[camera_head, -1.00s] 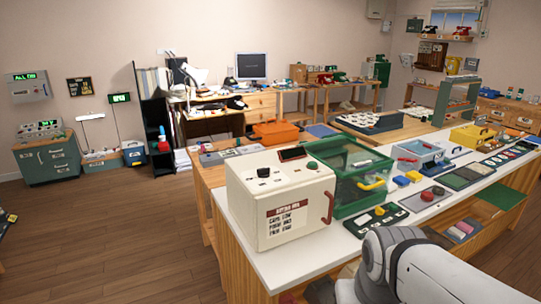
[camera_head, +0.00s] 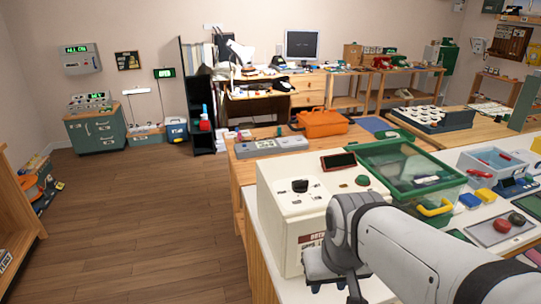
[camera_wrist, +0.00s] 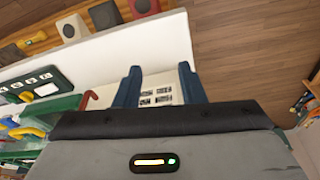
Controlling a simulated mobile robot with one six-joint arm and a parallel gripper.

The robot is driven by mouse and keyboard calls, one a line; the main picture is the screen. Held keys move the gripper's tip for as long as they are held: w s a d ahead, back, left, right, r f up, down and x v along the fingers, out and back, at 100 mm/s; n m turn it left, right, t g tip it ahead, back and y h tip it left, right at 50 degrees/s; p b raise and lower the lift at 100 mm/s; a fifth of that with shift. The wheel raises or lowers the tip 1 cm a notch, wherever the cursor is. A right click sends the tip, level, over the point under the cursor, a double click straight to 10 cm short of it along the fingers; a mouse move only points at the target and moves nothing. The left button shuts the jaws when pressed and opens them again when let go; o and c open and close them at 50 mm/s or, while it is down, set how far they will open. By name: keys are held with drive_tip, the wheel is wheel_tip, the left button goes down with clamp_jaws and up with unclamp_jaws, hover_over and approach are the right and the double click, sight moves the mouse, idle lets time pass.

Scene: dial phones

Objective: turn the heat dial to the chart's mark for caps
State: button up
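The cream box (camera_head: 275,220) stands on the white bench top. A black dial (camera_head: 300,186) sits on its top near the front left, with small dark marks around it too small to read. The chart (camera_head: 311,240) on the box's front is partly covered by my arm. It also shows between my fingers in the wrist view (camera_wrist: 157,97), too small to read. My gripper (camera_head: 335,286) hangs in front of the box, below its top and apart from the dial. In the wrist view its two blue fingers (camera_wrist: 158,84) are spread and empty. The dial is not seen there.
On the box top are a dark red-framed display (camera_head: 338,161) and a green button (camera_head: 362,180). A green clear-lidded crate (camera_head: 400,170) with a yellow handle stands right of the box. Open floor lies left of the bench.

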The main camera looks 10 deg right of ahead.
drive_tip(key=shift+a, duration=0.15)
drive_tip(key=shift+o, duration=1.1)
drive_tip(key=shift+w+r, duration=0.2)
drive_tip(key=shift+r, duration=0.05)
drive_tip(key=o, duration=0.3)
drive_tip(key=shift+n+g, duration=0.4)
drive_tip(key=shift+g, duration=0.2)
drive_tip(key=w+r+p, duration=0.2)
drive_tip(key=w+r, duration=0.1)
drive_tip(key=w+r+p, duration=0.2)
drive_tip(key=w+r, duration=0.1)
drive_tip(key=w, duration=0.1)
drive_tip(key=w+r+p, duration=0.2)
drive_tip(key=w+r, duration=0.1)
drive_tip(key=shift+w+a, duration=0.2)
drive_tip(key=shift+a, duration=0.15)
drive_tip(key=shift+o, duration=0.2)
wheel_tip(320, 180, up, 5)
drive_tip(key=n+g+p, duration=0.1)
drive_tip(key=p, duration=0.5)
hover_over(301, 180)
drive_tip(key=shift+s+a+r, duration=0.1)
drive_tip(key=shift+s, duration=0.05)
drive_tip(key=shift+f, duration=0.2)
wheel_tip(301, 180, down, 8)
drive_tip(key=shift+r+p, duration=0.25)
drive_tip(key=shift+p, duration=0.45)
drive_tip(key=shift+c, duration=0.4)
drive_tip(key=c, duration=0.9)
